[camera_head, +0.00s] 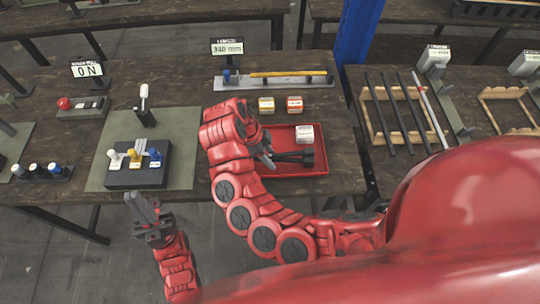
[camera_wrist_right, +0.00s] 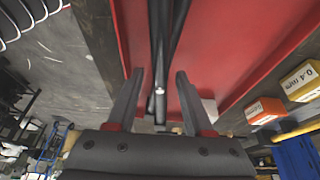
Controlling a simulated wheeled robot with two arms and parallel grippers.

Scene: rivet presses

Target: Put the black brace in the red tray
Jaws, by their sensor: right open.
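The red tray (camera_head: 318,168) lies on the dark wooden table in the head view, and its red floor (camera_wrist_right: 230,40) fills much of the right wrist view. The black brace (camera_head: 292,157) lies in the tray, beside a small white box (camera_head: 304,134). Its dark bars (camera_wrist_right: 163,40) show in the wrist view, beyond my fingertips. My right gripper (camera_head: 268,159) is open over the tray's left part, close to the brace; its fingers (camera_wrist_right: 158,78) are apart with nothing clearly held. My left gripper (camera_head: 143,209) hangs in front of the table, away from the tray; its opening is unclear.
Yellow (camera_head: 266,104) and red (camera_head: 295,104) label boxes stand behind the tray. A gauge rail with a 340 mm display (camera_head: 228,46) is further back. A black press block with coloured knobs (camera_head: 138,166) sits on a green mat to the left. Black rods (camera_head: 390,110) lie on the right table.

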